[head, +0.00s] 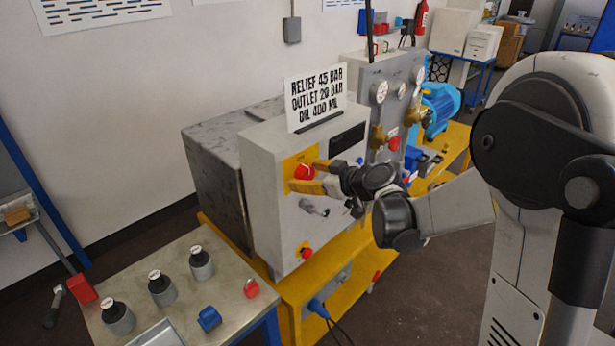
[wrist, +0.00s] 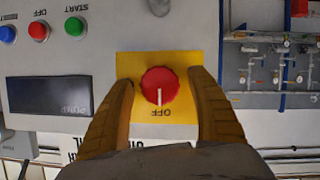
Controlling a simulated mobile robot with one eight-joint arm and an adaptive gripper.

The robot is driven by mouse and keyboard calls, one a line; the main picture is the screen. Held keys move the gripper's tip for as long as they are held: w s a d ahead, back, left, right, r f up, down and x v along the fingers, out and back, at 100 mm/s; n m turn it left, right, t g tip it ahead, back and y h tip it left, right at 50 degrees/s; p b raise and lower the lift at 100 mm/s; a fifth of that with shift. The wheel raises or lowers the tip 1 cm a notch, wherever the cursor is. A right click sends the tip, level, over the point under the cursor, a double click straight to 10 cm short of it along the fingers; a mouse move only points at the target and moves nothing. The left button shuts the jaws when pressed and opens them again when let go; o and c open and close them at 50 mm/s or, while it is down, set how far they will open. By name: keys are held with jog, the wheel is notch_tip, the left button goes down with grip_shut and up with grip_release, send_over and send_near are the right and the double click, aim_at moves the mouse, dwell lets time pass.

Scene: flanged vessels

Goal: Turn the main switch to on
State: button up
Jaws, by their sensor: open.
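The main switch is a red round knob (wrist: 160,86) on a yellow plate (wrist: 127,66). Its white mark points at the upside-down OFF label in the wrist view. In the head view the knob (head: 303,171) sits on the front of the grey control cabinet (head: 266,190). My gripper (head: 307,177) is open in front of the plate. In the wrist view its two yellow-brown fingers stand on either side of the knob, with gaps visible between them and it. Whether the fingertips touch the plate I cannot tell.
The panel also has a dark PUMP display (wrist: 48,95), a blue button (wrist: 7,34), a red OFF button (wrist: 38,31) and a green START button (wrist: 75,26). A red emergency button (head: 305,251) sits lower on the cabinet. A table (head: 190,290) with several small vessels stands front left.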

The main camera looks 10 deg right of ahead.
jog(key=c, duration=1.2)
jog(key=m+g+y+b, duration=0.1)
jog(key=m, duration=0.2)
jog(key=shift+d+f+y, duration=0.1)
jog(key=shift+y, duration=0.3)
jog(key=m+g+y+b, duration=0.1)
jog(key=m+b, duration=0.1)
jog(key=m, duration=0.1)
jog(key=shift+y, duration=0.4)
jog(key=m+y+b, duration=0.2)
jog(key=m+b, duration=0.1)
jog(key=m, duration=0.1)
jog(key=shift+f+g, duration=0.1)
jog(key=shift+g, duration=0.3)
jog(key=shift+m+y+b, duration=0.9)
jog(key=shift+m+b, duration=0.15)
jog(key=shift+m, duration=0.45)
